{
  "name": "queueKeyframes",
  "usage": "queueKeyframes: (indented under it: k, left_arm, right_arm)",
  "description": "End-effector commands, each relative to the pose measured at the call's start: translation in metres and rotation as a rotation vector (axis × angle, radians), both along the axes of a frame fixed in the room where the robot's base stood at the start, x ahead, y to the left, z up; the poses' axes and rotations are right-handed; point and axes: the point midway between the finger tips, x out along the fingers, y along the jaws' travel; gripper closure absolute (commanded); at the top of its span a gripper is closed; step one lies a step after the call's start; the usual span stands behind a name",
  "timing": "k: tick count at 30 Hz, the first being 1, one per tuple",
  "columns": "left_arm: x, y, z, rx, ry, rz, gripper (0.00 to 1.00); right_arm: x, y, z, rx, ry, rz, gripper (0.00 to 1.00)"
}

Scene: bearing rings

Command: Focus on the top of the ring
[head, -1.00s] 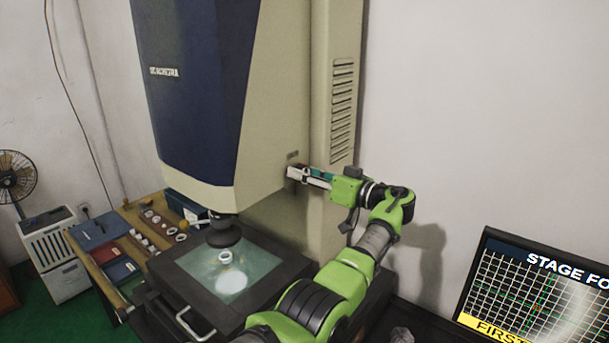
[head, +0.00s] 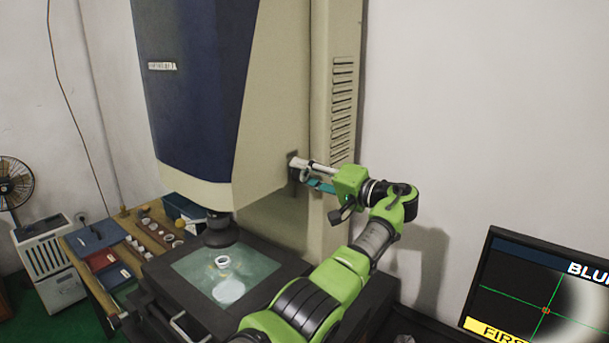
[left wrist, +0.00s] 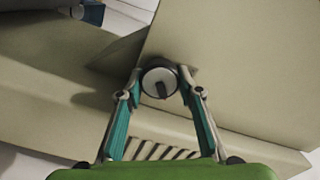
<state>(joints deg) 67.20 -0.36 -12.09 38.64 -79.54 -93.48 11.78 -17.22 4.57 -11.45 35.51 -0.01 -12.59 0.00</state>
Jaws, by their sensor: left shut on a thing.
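A small pale ring (head: 222,262) stands on the lit glass stage (head: 262,272) of a tall measuring machine, below its dark lens (head: 221,232). My left gripper (head: 300,170) is at the lower side of the machine's housing. The monitor (head: 545,290), cut off at the right, shows a title beginning "BLU", a green crosshair with a small orange mark, and a soft pale curved band. My right gripper is out of view.
A wooden side table (head: 95,275) at the left holds several rings and coloured booklets. A fan (head: 14,185) and a white cabinet (head: 50,255) stand beyond it. My green arm crosses in front of the stage's right side. The wall at right is clear.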

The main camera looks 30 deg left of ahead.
Motion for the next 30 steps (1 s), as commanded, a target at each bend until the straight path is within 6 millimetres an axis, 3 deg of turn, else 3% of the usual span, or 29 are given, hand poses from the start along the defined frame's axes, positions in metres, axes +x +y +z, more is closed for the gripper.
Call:
queueKeyframes:
  k: [18, 30]
  left_arm:
    - [0.001, 0.000, 0.001, 0.046, 0.565, -0.002, 0.88]
    - [0.001, 0.000, -0.001, 0.063, 0.786, -0.002, 0.88]
  right_arm:
    - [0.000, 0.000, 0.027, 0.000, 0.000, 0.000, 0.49]
    - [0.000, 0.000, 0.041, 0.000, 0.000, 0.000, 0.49]
